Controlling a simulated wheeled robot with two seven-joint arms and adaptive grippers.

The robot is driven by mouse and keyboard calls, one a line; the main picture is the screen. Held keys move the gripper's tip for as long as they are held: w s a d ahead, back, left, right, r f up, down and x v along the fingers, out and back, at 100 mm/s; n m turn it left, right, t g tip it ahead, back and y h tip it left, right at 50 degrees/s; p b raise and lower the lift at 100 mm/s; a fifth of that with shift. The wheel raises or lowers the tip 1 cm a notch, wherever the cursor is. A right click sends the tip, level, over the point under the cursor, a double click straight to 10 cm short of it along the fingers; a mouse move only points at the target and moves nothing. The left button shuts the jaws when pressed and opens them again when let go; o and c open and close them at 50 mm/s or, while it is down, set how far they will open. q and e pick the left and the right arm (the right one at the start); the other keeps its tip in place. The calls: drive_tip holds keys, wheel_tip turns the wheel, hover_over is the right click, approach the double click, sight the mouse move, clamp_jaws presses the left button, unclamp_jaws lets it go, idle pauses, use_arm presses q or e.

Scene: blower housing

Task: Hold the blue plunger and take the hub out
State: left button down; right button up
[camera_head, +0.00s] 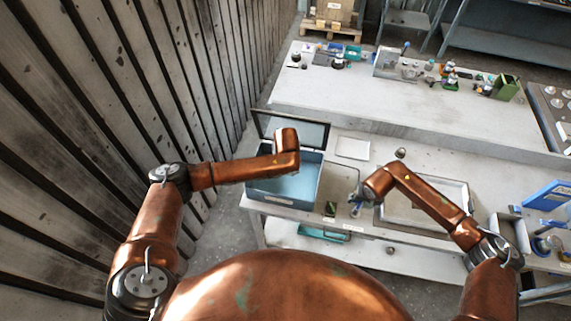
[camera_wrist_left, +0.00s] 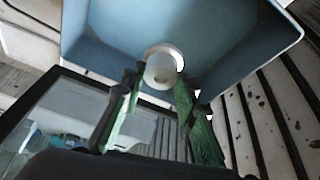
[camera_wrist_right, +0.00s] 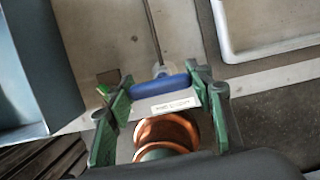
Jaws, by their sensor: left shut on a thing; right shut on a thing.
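The hub, seen as a pale round piece (camera_wrist_left: 163,57), sits between the green fingertips of my left gripper (camera_wrist_left: 160,88), which is shut on it. The blue box shows behind it in the left wrist view. In the head view my left gripper is hidden behind its own arm above the box. The blue plunger (camera_wrist_right: 165,86) lies crosswise between the green fingers of my right gripper (camera_wrist_right: 162,92), which is shut on it. In the head view my right gripper (camera_head: 357,197) is over the front part of the bench.
The blue box (camera_head: 285,190) with a raised dark-framed lid (camera_head: 292,128) stands at the bench's left end. A pale tray (camera_head: 455,192) is right of my right gripper. A blue stand (camera_head: 548,196) is at the far right. A plank wall (camera_head: 130,100) runs along the left.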

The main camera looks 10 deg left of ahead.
use_arm(q)
drive_tip(key=shift+r, duration=0.95)
drive_tip(key=s, duration=1.7)
drive_tip(key=shift+s, duration=0.25)
